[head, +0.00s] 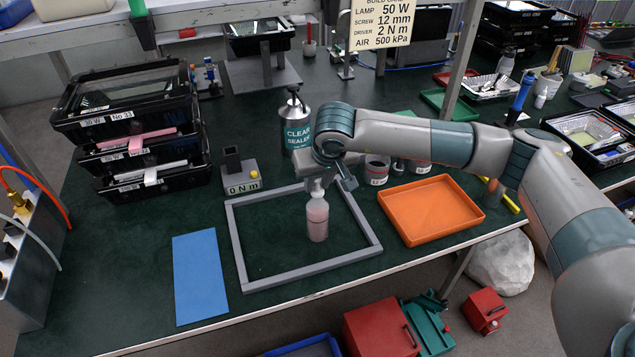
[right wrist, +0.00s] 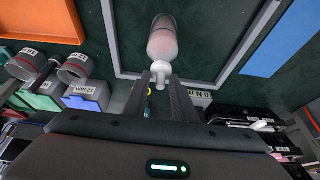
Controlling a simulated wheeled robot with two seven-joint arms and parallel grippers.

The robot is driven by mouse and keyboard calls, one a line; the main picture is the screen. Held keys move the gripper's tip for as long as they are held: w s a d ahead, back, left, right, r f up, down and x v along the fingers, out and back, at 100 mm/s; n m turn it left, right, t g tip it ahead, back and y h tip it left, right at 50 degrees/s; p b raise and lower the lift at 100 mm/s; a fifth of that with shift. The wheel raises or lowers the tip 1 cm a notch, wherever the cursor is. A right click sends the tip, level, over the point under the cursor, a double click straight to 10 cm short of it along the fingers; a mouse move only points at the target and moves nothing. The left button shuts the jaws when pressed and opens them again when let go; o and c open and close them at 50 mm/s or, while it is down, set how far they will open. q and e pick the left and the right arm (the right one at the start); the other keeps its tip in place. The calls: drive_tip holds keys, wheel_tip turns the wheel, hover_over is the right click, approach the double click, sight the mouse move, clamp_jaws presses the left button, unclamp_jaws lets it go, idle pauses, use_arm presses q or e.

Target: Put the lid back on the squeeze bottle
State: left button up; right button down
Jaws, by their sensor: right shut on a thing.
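The squeeze bottle (head: 317,220), clear with pink contents, stands upright on the green bench inside a grey frame. It also shows at the top of the right wrist view (right wrist: 163,42). The white nozzle lid (head: 317,187) is at the bottle's mouth, in line with it; I cannot tell whether it is seated or slightly above. My right gripper (head: 325,185) is over the bottle and shut on the lid, which shows between the fingers in the right wrist view (right wrist: 160,74). The fingers hide part of the lid. My left gripper is not in view.
The grey frame (head: 312,268) surrounds the bottle. An orange tray (head: 432,210) lies to its right and a blue mat (head: 200,278) to its left. A sealer bottle (head: 296,125) and several cans stand behind. Stacked black crates (head: 125,125) are at left.

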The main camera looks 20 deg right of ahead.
drive_tip(key=shift+d+f, duration=0.1)
idle(0.7)
drive_tip(key=c, duration=0.9)
unclamp_jaws()
drive_tip(key=shift+b, duration=0.3)
drive_tip(key=shift+r+p, duration=0.35)
drive_tip(key=shift+r, duration=1.15)
drive_tip(key=shift+r+p, duration=0.3)
drive_tip(key=shift+r, duration=1.8)
clamp_jaws()
